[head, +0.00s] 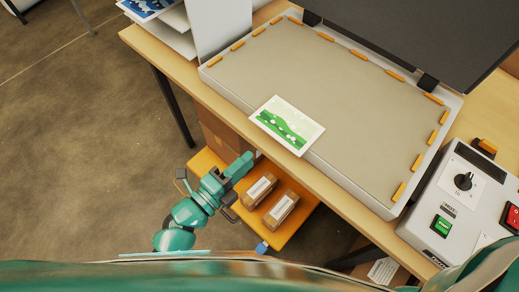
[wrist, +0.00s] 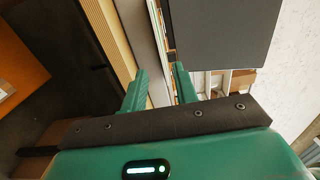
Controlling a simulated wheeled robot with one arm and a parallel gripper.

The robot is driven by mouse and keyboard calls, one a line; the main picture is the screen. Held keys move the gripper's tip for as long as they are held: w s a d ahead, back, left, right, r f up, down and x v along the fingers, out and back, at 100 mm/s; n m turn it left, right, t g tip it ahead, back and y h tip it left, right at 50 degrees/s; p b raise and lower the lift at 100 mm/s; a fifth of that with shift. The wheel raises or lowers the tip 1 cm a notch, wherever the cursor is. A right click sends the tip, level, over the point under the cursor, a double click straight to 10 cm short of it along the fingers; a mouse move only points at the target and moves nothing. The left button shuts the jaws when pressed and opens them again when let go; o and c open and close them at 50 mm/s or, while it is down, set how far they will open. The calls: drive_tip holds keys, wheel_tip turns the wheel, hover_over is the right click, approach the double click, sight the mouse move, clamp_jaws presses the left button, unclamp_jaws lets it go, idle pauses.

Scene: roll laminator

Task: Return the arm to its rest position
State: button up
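My arm is green and reaches in from the bottom of the head view. My gripper (head: 240,170) is beside the front edge of the wooden table (head: 336,189), above or near the orange shelf (head: 297,232); its exact height is hard to tell. In the wrist view the two green fingers of my gripper (wrist: 160,76) stand apart with nothing held between them. The table edge and a dark upright panel (wrist: 222,35) show beyond them.
The laminator bed (head: 320,90) has a green-and-white picture sheet (head: 287,125) on its front edge. Its dark lid (head: 440,40) is raised. A control box (head: 465,205) stands at the right. Two small brown packages (head: 281,210) lie on the orange shelf. Floor is clear at left.

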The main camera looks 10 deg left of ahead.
drive_tip(key=b+v, duration=0.1)
drive_tip(key=v, duration=0.7)
